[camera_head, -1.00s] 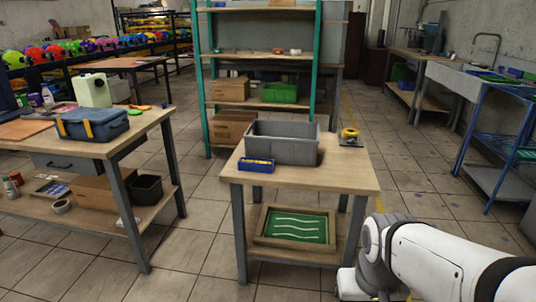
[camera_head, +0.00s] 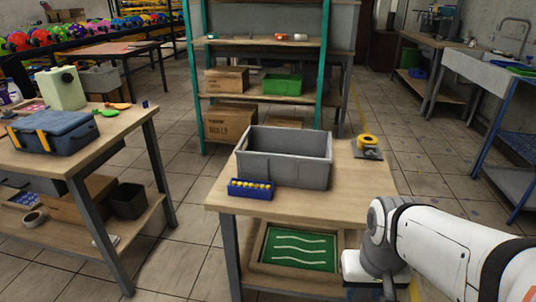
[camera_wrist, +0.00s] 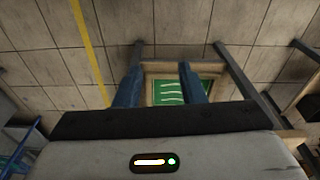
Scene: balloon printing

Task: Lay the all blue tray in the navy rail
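A small blue tray (camera_head: 250,193) holding a row of yellow pieces stands at the front left of the near wooden table, against a large grey bin (camera_head: 285,173). I cannot single out a tray that is all blue or a navy rail in these views. My gripper (camera_wrist: 159,68) shows in the wrist view with its two dark blue fingers apart and nothing between them. It faces the lower shelf, where a wood-framed green board (camera_wrist: 166,92) with white wavy lines lies beyond the fingers. In the head view my fingers are hidden.
The green board (camera_head: 300,250) lies below. A left bench holds a blue toolbox (camera_head: 52,132). A blue-framed rack (camera_head: 500,140) stands right.

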